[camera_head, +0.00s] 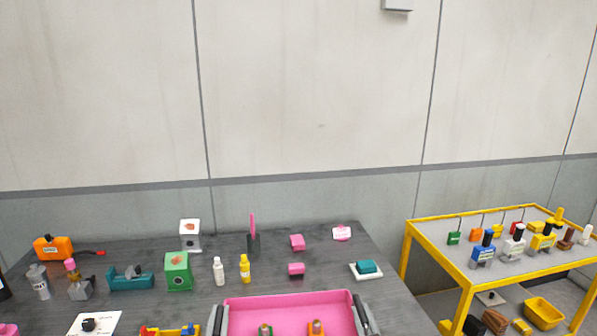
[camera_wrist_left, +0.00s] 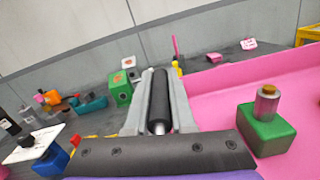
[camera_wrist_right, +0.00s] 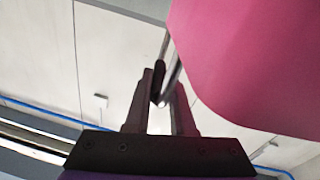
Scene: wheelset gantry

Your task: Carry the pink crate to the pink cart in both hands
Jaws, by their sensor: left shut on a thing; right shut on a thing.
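The pink crate (camera_head: 290,298) is at the bottom centre of the head view, in front of the dark table; its lower part is cut off. A green block with a metal, orange-topped cylinder (camera_wrist_left: 267,125) stands inside it. My left gripper (camera_head: 221,320) is shut on the crate's left handle, a dark bar (camera_wrist_left: 158,98) in the left wrist view. My right gripper (camera_head: 362,318) is shut at the crate's right side. The crate's pink wall (camera_wrist_right: 260,65) fills the upper right of the right wrist view. I cannot tell whether the crate is clear of the table. No pink cart shows.
The dark table (camera_head: 130,305) holds a green box (camera_head: 178,271), a teal tool (camera_head: 130,278), a yellow bottle (camera_head: 244,268) and pink blocks (camera_head: 297,242) around the crate. A yellow-framed cart (camera_head: 436,262) with several small items stands at the right, beyond a gap. A wall closes the back.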

